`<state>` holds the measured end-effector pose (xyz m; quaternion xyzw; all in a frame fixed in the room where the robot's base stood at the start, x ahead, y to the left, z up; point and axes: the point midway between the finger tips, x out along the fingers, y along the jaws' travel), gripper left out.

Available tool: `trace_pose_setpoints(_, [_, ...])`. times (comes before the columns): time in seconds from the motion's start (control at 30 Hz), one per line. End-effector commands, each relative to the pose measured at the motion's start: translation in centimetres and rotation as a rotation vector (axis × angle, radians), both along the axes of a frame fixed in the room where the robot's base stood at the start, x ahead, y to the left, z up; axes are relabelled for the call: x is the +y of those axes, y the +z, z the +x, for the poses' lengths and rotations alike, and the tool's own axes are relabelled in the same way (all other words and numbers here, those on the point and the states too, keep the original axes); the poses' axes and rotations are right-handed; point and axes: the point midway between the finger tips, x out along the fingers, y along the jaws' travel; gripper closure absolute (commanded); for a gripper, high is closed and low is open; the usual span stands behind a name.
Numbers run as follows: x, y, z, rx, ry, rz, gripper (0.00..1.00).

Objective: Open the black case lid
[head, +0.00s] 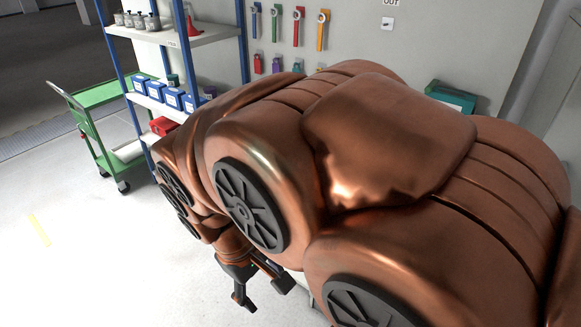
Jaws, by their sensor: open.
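No black case or lid shows in the head view; my copper-coloured arm covers much of the middle and right, and hides what lies behind it. My gripper (265,291) hangs below the arm at the lower middle. Its dark fingers point down and stand apart, with nothing seen between them. Pale floor shows behind and to the left of it.
A blue-framed shelf (192,38) holds several blue boxes (172,98), a red box (163,126) and a red funnel (193,28). A green cart (100,94) stands to its left. A teal box (451,98) shows behind my arm. The left floor is clear.

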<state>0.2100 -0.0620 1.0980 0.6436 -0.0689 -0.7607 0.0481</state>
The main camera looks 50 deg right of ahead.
Motion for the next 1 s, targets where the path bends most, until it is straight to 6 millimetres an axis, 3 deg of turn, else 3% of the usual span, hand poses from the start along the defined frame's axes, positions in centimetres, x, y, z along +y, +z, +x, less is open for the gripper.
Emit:
trace_pose_setpoints(0.03, [-2.7, -1.6, 0.7, 0.015, -0.008, -0.071, 0.23])
trace_pose_setpoints(0.17, [-10.6, -2.7, 2.3, 0.071, 0.016, -0.288, 0.23])
trace_pose_setpoints(0.3, [-18.4, -2.7, 3.7, 0.174, 0.084, -0.507, 0.23])
trace_pose_setpoints(0.5, [-27.6, -1.8, 6.3, 0.38, 0.251, -0.769, 0.23])
trace_pose_setpoints(0.67, [-33.3, -2.1, 9.6, 0.584, 0.441, -0.915, 0.23])
trace_pose_setpoints(0.77, [-36.3, -3.3, 12.4, 0.715, 0.585, -0.976, 0.23])
trace_pose_setpoints(1.0, [-41.4, -9.4, 19.4, 1.006, 0.96, -1.019, 0.23])
